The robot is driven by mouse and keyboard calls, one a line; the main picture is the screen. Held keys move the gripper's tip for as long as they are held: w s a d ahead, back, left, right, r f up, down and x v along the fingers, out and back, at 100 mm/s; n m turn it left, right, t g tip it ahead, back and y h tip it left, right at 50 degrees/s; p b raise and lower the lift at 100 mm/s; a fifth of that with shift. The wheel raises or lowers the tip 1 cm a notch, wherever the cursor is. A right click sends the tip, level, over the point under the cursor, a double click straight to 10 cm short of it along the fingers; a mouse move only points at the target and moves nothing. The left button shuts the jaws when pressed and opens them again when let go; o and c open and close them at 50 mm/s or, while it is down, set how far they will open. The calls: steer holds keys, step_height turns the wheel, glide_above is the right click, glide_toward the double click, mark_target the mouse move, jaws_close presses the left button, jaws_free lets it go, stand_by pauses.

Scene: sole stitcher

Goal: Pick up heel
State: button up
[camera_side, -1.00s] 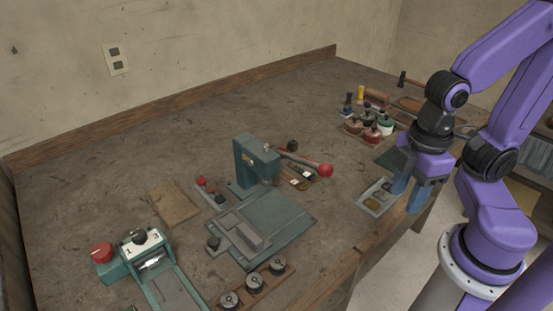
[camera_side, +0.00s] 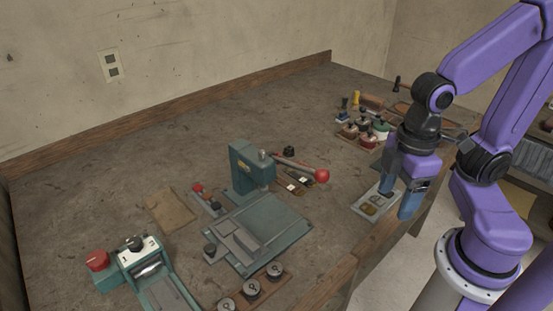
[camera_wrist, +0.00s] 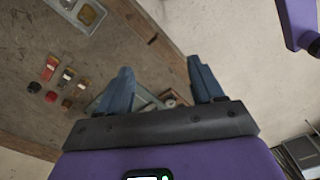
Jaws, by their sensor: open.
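A shallow grey tray (camera_side: 362,208) near the right front edge of the bench holds small brown and tan pieces (camera_side: 370,208). Which of them is the heel is too small to tell. In the wrist view, the tray (camera_wrist: 66,6) is cut off at the top left, with a tan piece (camera_wrist: 88,14) in it. My gripper (camera_side: 396,203) is open, blue fingers pointing down, just right of the tray. In the wrist view, nothing shows held between the fingertips of my gripper (camera_wrist: 159,66), and the tray lies off to their left.
A green press (camera_side: 250,170) with a red-knobbed lever (camera_side: 321,176) stands left of the tray. Thread spools and jars (camera_side: 366,130) stand behind it. A green roller device (camera_side: 140,250) is at the front left. The wooden bench edge (camera_side: 350,262) runs close to the tray.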

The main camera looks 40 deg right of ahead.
steer(key=w+a+r+m, duration=0.1)
steer(key=w+a+m, duration=0.1)
steer(key=w+m, duration=0.35)
steer(key=w+a+r+m, duration=0.1)
steer(key=w+a+m, duration=0.2)
steer(key=w, duration=0.5)
steer(key=m, duration=2.2)
glide_above(277, 153)
step_height(277, 153, down, 4)
steer(key=shift+n, duration=0.25)
step_height(277, 153, down, 11)
steer(key=shift+a, duration=0.1)
steer(key=shift+s+f, duration=0.2)
steer(key=shift+f, duration=2.4)
steer(key=c, duration=1.1)
